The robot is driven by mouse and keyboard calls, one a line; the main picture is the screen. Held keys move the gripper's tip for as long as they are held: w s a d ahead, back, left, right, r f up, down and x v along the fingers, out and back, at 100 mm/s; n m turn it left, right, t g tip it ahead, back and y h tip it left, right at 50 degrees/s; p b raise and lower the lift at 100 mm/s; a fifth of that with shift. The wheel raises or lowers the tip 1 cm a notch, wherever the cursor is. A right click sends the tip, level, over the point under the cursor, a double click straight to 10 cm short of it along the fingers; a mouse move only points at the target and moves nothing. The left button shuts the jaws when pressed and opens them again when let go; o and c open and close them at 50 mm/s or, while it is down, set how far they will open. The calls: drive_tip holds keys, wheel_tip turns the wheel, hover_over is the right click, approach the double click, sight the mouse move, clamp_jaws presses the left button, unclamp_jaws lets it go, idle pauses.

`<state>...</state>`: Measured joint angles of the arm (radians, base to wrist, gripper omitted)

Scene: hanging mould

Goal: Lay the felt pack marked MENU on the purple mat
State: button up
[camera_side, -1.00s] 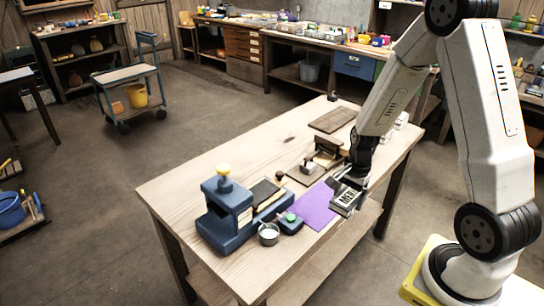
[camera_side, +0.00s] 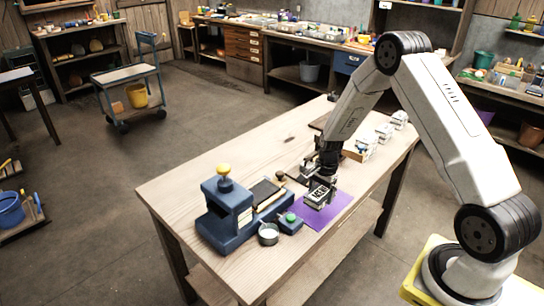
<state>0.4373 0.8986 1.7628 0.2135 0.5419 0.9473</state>
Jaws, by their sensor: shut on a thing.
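The purple mat (camera_side: 338,207) lies flat near the front right edge of the wooden table. My gripper (camera_side: 325,181) points down over the mat's far part and is shut on the felt pack (camera_side: 319,195). The pack is a small dark block with a pale label on its face; the lettering is too small to read surely. It covers part of the mat in this view. I cannot tell whether it touches the mat or hangs just above it. The fingertips are partly hidden by the pack.
A blue press-like stand (camera_side: 224,215) with a yellow knob is left of the mat. Several small pale blocks (camera_side: 384,132) stand toward the back right.

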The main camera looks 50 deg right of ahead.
sight(318, 188)
drive_tip(key=shift+w+d+f, duration=0.2)
drive_tip(key=shift+w+f, duration=0.45)
drive_tip(key=shift+f, duration=0.15)
drive_tip(key=shift+w+d+f, duration=0.1)
drive_tip(key=shift+w+f, duration=0.2)
drive_tip(key=shift+f, duration=1.5)
drive_tip(key=shift+f, duration=0.15)
drive_tip(key=o, duration=1.1)
drive_tip(key=shift+d+r, duration=0.25)
drive_tip(key=shift+r, duration=1.8)
drive_tip(key=shift+d+r, duration=0.2)
drive_tip(key=shift+r, duration=1.8)
drive_tip(key=shift+d+r, duration=0.25)
drive_tip(key=shift+r, duration=1.8)
